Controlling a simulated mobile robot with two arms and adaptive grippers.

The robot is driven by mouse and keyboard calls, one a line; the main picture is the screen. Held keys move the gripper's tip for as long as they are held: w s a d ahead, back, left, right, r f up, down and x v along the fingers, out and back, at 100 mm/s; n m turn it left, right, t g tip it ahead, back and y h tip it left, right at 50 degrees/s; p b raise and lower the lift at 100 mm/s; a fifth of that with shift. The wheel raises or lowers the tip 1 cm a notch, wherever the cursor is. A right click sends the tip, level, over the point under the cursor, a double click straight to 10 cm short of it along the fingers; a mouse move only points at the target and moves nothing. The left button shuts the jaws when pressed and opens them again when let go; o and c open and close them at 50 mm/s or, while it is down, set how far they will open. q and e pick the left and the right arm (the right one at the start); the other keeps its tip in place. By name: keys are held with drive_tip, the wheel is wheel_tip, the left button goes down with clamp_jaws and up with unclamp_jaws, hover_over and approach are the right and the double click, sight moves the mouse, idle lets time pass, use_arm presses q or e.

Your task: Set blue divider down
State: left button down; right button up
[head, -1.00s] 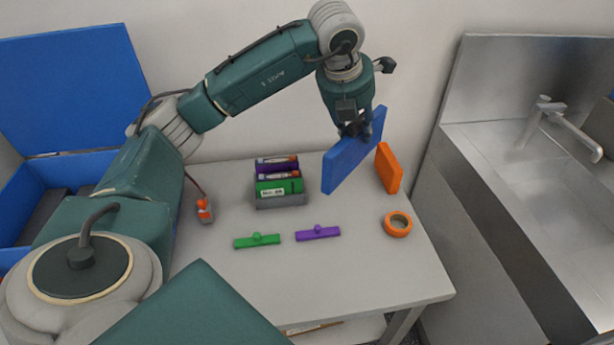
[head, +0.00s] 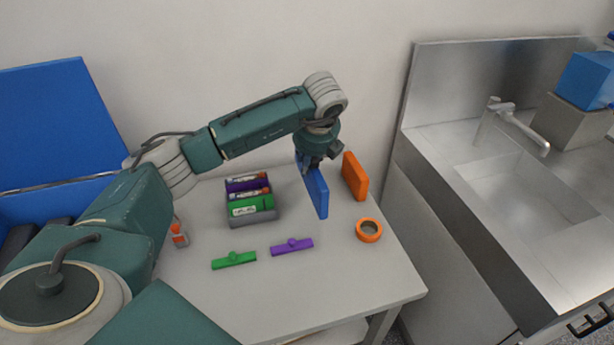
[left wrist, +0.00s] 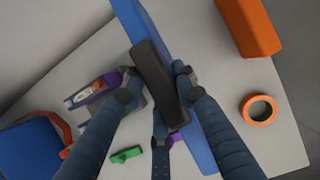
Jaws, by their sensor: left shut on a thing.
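The blue divider (head: 318,195) is a flat panel, upright on its edge over the right part of the table. My left gripper (head: 312,164) is above it, shut on its top. In the left wrist view, the fingers close around a dark bar (left wrist: 158,85) along the top of the blue divider (left wrist: 137,22). The divider's lower edge is at or just above the table; I cannot tell whether it touches. My right gripper is not in view.
An orange block (head: 355,177) stands close to the divider's right. An orange tape ring (head: 369,230) lies in front. A grey holder (head: 257,221) with green and purple parts stands left. Green (head: 234,260) and purple (head: 292,247) bars lie on the table's (head: 330,285) front area.

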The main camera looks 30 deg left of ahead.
sight(313, 163)
use_arm(q)
wheel_tip(313, 163, down, 6)
drive_tip(key=shift+f+p, duration=0.2)
drive_tip(key=shift+p, duration=0.35)
drive_tip(key=c, duration=1.4)
unclamp_jaws()
drive_tip(key=shift+d, duration=0.1)
drive_tip(key=shift+o, duration=0.2)
drive_tip(key=b+v, duration=0.3)
drive_tip(key=v, duration=0.8)
drive_tip(key=shift+s+d+r, duration=0.1)
drive_tip(key=shift+d+r, duration=0.05)
drive_tip(key=shift+r, duration=0.35)
